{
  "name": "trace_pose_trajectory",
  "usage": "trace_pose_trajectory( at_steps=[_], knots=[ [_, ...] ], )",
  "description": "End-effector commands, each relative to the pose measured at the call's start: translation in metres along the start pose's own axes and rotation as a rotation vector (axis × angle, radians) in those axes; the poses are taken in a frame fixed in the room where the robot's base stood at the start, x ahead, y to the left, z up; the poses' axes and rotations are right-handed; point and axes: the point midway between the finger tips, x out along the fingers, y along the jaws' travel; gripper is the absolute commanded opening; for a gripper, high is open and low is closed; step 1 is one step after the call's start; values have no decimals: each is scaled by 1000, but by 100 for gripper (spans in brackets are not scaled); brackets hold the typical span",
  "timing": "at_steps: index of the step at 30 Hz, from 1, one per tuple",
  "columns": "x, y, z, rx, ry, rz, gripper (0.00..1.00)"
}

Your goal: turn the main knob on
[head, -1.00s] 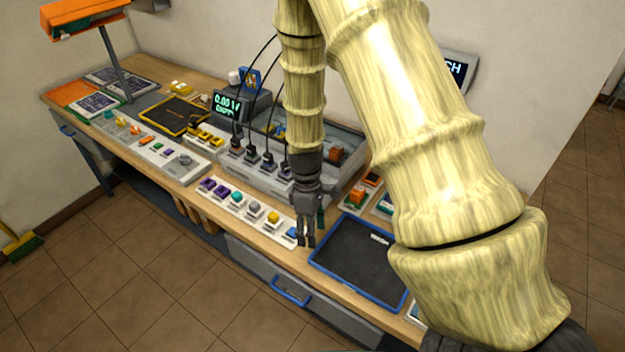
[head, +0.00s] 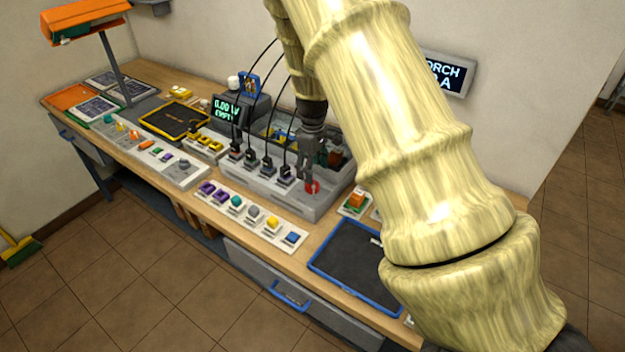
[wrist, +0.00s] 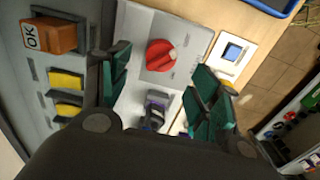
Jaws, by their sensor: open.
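The main knob (wrist: 161,56) is a red round knob with a raised grip, on a light plate at the end of the grey charging unit. In the head view the red knob (head: 312,187) shows at the unit's right front corner, just below my gripper (head: 308,172). In the wrist view my gripper (wrist: 160,90) is open, with its green-padded fingers apart on either side of the knob's line. The knob lies ahead between the fingertips, and I see no contact. The exact height gap cannot be told.
A black plug (wrist: 155,112) sits close to the knob, with several cabled plugs along the grey unit (head: 250,178). A blue button (wrist: 233,52) is on a white strip at right. An orange block (wrist: 50,36) and yellow pieces lie left. A blue-rimmed tray (head: 345,262) lies in front.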

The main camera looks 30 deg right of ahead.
Motion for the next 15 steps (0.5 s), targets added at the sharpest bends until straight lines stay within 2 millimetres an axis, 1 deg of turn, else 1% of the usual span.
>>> trace_pose_trajectory(
  at_steps=[9, 15],
  knots=[
    [36, -1, 1, 0, -2, -2, 63],
    [52, -1, 0, 0, -1, -1, 63]
  ],
)
